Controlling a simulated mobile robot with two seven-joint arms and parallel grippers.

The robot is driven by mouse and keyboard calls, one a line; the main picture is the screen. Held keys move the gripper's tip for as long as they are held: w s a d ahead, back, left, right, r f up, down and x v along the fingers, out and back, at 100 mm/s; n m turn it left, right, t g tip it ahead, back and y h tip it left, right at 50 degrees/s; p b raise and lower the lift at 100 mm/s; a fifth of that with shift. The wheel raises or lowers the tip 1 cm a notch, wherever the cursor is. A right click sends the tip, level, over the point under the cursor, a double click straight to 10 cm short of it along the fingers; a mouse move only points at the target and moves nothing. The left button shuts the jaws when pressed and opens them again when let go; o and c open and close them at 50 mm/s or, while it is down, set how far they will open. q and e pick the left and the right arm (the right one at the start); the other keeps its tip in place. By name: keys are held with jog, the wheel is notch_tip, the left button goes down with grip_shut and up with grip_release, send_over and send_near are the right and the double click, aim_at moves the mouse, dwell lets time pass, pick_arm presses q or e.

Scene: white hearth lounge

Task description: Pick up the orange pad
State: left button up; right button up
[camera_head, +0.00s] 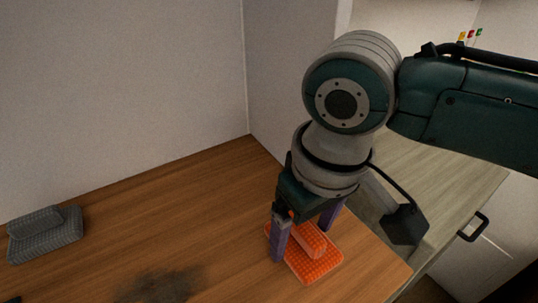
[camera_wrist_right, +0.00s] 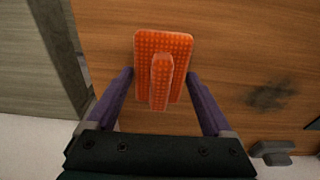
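The orange pad (camera_head: 318,265) lies flat on the wooden tabletop near its right edge. It has a dotted surface and a raised orange handle along its middle. My right gripper (camera_head: 304,240) is above it, pointing down, with its purple fingers apart on either side of the handle. The right wrist view shows the orange pad (camera_wrist_right: 178,44) and its handle (camera_wrist_right: 161,82) between the open fingers (camera_wrist_right: 166,78), with visible gaps on both sides. Contact with the handle is not seen. My left gripper is not in view.
A grey pad (camera_head: 45,236) with a similar handle lies at the table's left. A dark smudge (camera_head: 160,285) marks the wooden tabletop (camera_head: 165,215) near the front. A wall bounds the back, and a pale cabinet with a black handle (camera_head: 473,227) stands to the right.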

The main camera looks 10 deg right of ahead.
aim_at(305, 225)
jog(key=c, duration=0.9)
pick_arm(q)
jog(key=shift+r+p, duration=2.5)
jog(key=shift+p, duration=0.05)
pick_arm(e)
jog(key=shift+r, duration=10.05)
